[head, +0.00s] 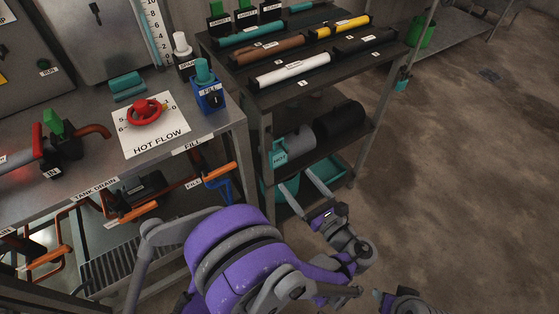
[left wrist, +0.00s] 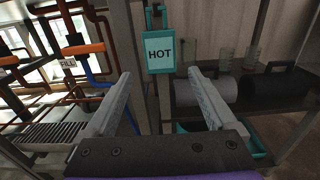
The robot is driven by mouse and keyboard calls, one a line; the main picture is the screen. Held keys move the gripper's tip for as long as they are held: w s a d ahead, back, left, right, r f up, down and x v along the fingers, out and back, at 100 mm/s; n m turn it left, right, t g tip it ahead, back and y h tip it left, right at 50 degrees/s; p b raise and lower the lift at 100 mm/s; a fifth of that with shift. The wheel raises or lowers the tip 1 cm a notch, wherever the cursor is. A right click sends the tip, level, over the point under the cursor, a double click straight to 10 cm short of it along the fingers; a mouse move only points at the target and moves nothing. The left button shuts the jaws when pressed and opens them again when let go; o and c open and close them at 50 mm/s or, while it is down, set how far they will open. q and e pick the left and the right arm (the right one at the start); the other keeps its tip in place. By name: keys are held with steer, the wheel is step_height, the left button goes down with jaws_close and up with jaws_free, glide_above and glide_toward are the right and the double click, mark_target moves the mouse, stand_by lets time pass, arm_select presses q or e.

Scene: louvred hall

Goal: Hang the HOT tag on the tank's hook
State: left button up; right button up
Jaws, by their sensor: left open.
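The HOT tag (left wrist: 159,52) is a teal-framed plate with a pale face, hanging upright beside the shelf post in the left wrist view. It also shows in the head view (head: 280,151). My left gripper (head: 295,179) is open and empty just below and in front of it. In the left wrist view its two fingers (left wrist: 162,75) stand apart, one on each side below the tag, not touching it. The grey metal tank (head: 100,45) stands at the top left, with a small dark hook-like piece (head: 96,12) on its front.
The dark shelf rack (head: 262,93) carries coloured rolls above and dark cylinders below. Orange-handled pipes run under the bench. The floor at right is clear.

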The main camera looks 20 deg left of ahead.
mark_target(280, 160)
arm_select(q)
steer(key=shift+x, duration=4.95)
jaws_close()
